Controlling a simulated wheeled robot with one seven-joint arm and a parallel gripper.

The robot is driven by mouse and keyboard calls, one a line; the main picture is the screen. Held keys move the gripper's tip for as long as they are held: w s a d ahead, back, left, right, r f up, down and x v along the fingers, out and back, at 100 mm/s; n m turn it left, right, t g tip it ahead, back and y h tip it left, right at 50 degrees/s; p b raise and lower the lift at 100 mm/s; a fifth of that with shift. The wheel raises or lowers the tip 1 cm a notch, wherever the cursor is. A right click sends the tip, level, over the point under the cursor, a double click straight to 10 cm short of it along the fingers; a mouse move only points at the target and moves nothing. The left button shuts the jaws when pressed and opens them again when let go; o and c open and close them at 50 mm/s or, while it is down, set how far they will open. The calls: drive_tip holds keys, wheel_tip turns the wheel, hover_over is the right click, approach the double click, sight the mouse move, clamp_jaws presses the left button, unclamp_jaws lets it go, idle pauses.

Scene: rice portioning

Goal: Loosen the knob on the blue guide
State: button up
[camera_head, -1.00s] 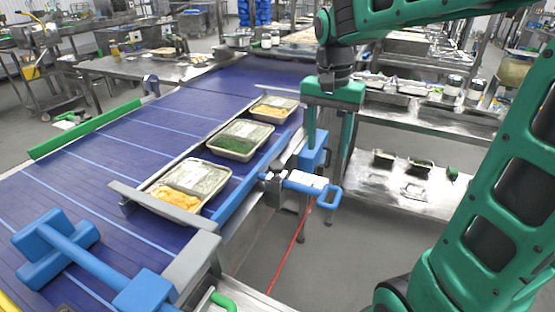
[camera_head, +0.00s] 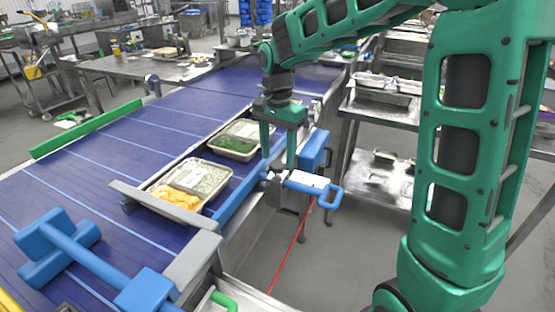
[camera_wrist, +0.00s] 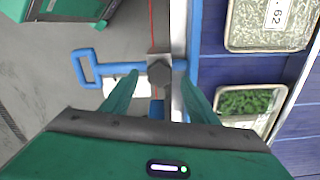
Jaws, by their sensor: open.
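The blue guide (camera_head: 236,199) runs along the near side of the conveyor, with a blue loop handle (camera_head: 328,195) sticking out to the right. In the wrist view the guide (camera_wrist: 194,45) is upright in the picture, and the handle (camera_wrist: 84,68) reaches left. A dark, six-sided knob (camera_wrist: 159,72) sits on a grey bracket beside the guide. My gripper (camera_head: 278,163) is open and points down over the bracket; its fingertips (camera_wrist: 159,78) lie on either side of the knob in the wrist view. I cannot tell whether they touch it.
Food trays stand on the conveyor (camera_head: 100,175) beside the guide: one yellow and pale (camera_head: 190,184), one green (camera_head: 233,139). Another tray is mostly hidden behind my gripper. A blue-and-grey end fixture (camera_head: 75,252) stands at lower left.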

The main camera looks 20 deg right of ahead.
drive_tip(key=shift+f, duration=1.1)
drive_tip(key=c, duration=1)
drive_tip(key=shift+d, duration=0.15)
drive_tip(key=shift+c, duration=0.2)
